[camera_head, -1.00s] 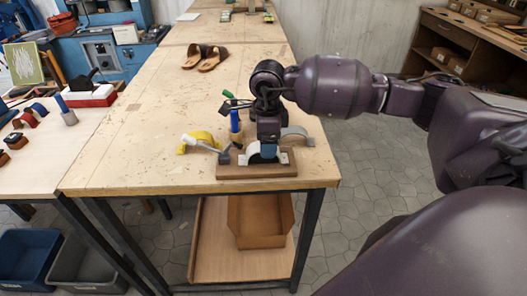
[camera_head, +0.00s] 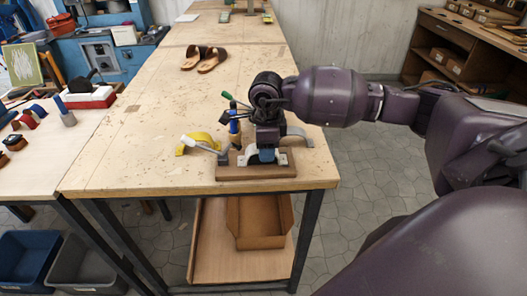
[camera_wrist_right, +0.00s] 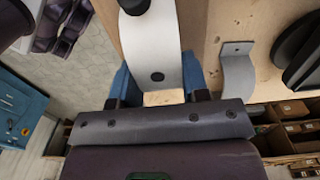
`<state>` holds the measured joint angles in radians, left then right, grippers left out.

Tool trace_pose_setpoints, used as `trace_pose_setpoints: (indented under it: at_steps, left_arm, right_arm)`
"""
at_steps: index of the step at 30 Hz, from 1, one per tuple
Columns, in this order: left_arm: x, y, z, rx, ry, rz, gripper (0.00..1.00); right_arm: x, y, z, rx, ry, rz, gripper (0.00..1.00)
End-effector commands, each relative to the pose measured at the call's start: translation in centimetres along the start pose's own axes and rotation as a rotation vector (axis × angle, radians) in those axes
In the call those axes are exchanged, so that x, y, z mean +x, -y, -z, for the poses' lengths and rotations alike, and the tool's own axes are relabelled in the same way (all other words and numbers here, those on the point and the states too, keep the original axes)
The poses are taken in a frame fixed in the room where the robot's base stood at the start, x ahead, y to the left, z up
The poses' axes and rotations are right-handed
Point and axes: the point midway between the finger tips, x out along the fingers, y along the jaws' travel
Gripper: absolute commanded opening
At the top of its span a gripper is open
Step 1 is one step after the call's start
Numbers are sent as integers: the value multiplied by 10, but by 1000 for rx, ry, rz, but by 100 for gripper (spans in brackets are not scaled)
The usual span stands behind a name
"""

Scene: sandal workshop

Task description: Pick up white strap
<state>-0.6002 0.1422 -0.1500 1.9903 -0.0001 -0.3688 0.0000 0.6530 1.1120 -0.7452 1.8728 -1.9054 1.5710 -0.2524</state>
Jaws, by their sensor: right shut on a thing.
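My right gripper (camera_head: 266,154) points down over a brown wooden board (camera_head: 230,173) at the front of the workbench. In the right wrist view its blue-tipped fingers (camera_wrist_right: 158,84) are shut on the white strap (camera_wrist_right: 152,45), a curved white band with a dark round stud near its end. In the head view the hand hides most of this strap. My left gripper is not in view.
Sandals (camera_head: 212,60) stand further back.

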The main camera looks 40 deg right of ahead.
Motion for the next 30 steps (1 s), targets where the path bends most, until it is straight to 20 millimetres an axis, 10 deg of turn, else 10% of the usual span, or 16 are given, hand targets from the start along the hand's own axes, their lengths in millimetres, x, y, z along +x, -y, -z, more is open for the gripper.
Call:
trace_pose_setpoints:
  at_steps: [12,30]
  left_arm:
    - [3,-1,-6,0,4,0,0]
    - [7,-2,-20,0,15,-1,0]
  right_arm:
    - [-36,-3,0,-3,-1,1,20]
    - [-34,-144,0,-6,1,-1,16]
